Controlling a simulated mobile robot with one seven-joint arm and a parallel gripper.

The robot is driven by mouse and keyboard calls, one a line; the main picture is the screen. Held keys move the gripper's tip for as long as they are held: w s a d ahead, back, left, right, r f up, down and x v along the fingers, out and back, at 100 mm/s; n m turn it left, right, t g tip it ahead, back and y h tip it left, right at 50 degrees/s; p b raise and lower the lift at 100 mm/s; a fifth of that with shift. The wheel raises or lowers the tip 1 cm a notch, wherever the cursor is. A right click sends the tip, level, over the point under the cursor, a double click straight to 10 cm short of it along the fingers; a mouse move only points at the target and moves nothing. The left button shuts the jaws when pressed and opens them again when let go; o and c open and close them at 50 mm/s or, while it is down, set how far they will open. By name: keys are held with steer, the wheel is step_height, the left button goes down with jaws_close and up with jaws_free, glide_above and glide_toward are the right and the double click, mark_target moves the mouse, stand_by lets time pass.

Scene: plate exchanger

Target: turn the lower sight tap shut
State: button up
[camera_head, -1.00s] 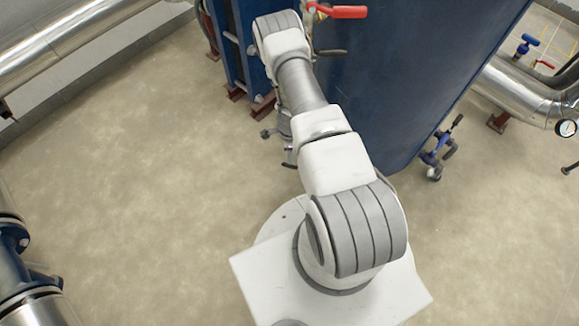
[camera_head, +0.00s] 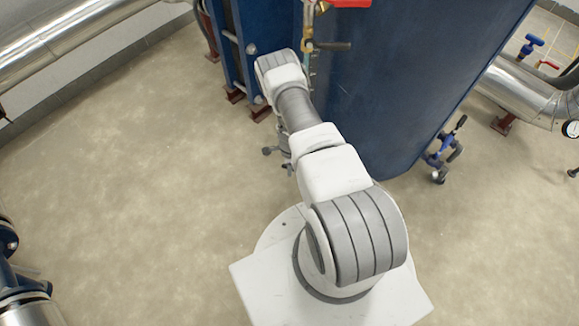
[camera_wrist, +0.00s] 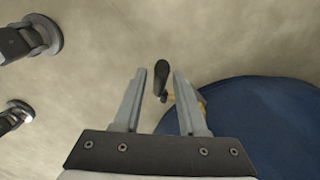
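In the wrist view, a tap's black lever (camera_wrist: 161,76) shows in the gap between my fingertips, with a bit of its brass body (camera_wrist: 171,99) behind it. My gripper (camera_wrist: 160,76) is open, its two grey fingers on either side of the lever, with visible gaps. I cannot tell how deep the lever sits between them. My arm hides what lies lower on that pipe, and the gripper is mostly hidden there.
The blue tank (camera_head: 415,70) stands close on the right of my arm; its rounded side (camera_wrist: 265,120) fills the wrist view's lower right. A red handle (camera_head: 347,3) is above. A blue-handled valve (camera_head: 440,160) stands low at right. The floor (camera_head: 130,170) at left is clear.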

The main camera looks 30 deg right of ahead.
jaws_close()
stand_by(1.2)
